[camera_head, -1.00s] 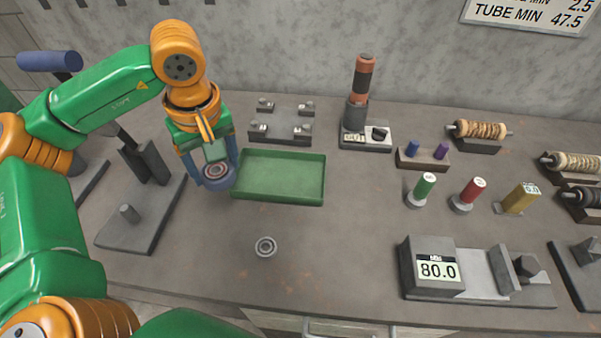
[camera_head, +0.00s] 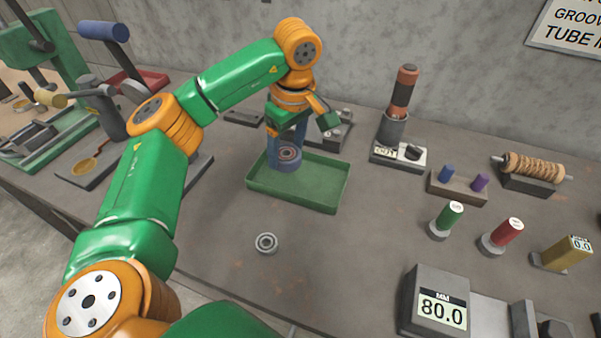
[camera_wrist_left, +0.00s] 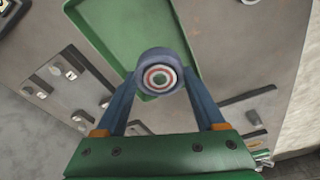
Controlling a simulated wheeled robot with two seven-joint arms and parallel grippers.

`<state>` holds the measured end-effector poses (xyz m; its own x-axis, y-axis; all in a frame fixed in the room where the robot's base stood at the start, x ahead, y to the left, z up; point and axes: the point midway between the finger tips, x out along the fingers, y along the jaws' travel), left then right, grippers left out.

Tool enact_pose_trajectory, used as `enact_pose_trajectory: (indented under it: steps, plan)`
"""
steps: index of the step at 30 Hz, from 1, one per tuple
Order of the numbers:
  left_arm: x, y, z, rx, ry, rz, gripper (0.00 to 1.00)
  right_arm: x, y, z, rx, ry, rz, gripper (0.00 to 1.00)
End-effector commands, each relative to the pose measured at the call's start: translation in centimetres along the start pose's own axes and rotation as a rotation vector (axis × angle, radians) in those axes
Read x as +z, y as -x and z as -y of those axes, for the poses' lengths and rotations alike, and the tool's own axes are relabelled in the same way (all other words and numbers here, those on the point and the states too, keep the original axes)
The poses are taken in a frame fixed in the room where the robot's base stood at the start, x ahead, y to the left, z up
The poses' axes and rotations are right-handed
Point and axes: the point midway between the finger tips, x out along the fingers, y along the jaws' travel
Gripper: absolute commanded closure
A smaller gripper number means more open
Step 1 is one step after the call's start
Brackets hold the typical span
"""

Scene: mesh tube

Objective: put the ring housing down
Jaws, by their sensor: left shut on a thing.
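The ring housing (camera_head: 287,158) is a short blue-grey cylinder with red and pale concentric rings on its end face. My left gripper (camera_head: 286,150) is shut on it and holds it over the left part of the green tray (camera_head: 325,196). In the left wrist view, the ring housing (camera_wrist_left: 160,72) sits between the two blue fingers of my left gripper (camera_wrist_left: 162,80), with the tray (camera_wrist_left: 122,40) beyond it. I cannot tell whether the housing touches the tray floor. My right gripper is not in view.
A small metal ring (camera_head: 266,243) lies on the bench in front of the tray. A block with metal posts (camera_head: 335,135) stands behind the tray. An upright brown-and-grey cylinder (camera_head: 401,95) is to its right. A display reading 80.0 (camera_head: 440,308) stands at front right.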

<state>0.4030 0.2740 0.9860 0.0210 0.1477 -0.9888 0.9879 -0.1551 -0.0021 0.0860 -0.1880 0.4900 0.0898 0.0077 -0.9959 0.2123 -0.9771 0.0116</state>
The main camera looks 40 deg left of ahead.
Motion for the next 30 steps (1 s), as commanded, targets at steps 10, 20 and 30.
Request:
enact_pose_trajectory:
  steps: [10,20,30]
  plan:
    - [2.0,-4.1,-2.4,-0.003,0.000,-0.003,1.00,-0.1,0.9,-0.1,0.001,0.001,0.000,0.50]
    - [2.3,-6.0,-2.4,0.002,-0.001,-0.002,1.00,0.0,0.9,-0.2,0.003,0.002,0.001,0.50]
    - [2.3,-6.3,-2.4,0.001,-0.001,-0.002,0.00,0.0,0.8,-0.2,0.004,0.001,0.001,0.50]
